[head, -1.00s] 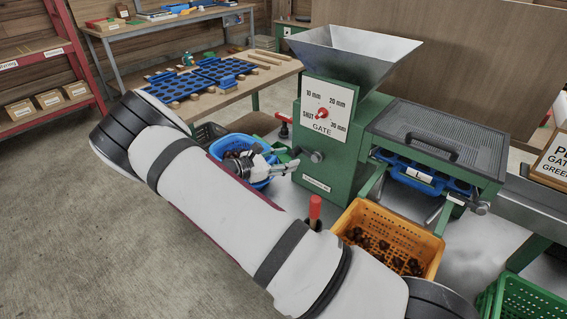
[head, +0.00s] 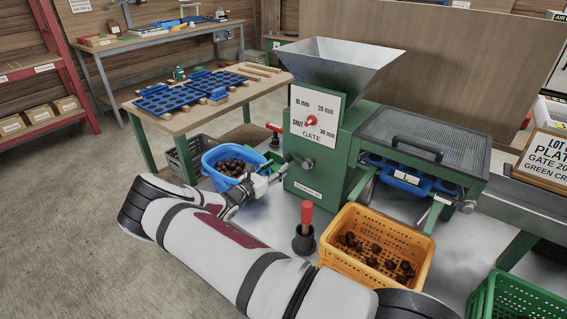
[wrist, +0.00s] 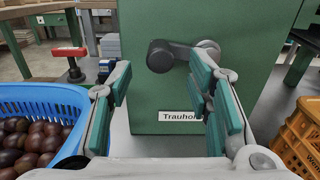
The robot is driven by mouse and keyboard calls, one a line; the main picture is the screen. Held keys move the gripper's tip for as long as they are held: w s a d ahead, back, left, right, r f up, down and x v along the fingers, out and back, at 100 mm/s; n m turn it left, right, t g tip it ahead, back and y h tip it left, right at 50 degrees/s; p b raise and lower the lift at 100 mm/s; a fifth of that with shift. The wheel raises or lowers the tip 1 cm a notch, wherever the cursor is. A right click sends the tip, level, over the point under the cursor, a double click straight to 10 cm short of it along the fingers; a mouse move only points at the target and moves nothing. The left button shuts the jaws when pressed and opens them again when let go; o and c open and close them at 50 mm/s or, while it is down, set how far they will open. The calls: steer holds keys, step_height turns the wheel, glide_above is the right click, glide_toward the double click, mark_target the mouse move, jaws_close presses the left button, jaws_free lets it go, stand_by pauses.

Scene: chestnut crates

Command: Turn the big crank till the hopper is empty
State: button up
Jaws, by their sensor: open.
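The green machine (head: 352,150) carries a grey metal hopper (head: 345,62) on top; what lies inside the hopper cannot be seen. In the head view my gripper (head: 262,183) is left of the crank.
A blue basket of chestnuts (head: 210,160) stands close left of my gripper. A red-handled post (head: 306,222) and an orange crate with some chestnuts (head: 340,258) stand in front. A second red handle (head: 274,128) is left of the machine.

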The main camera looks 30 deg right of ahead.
mark_target(283, 162)
steer(key=shift+x, duration=2.45)
jaws_close()
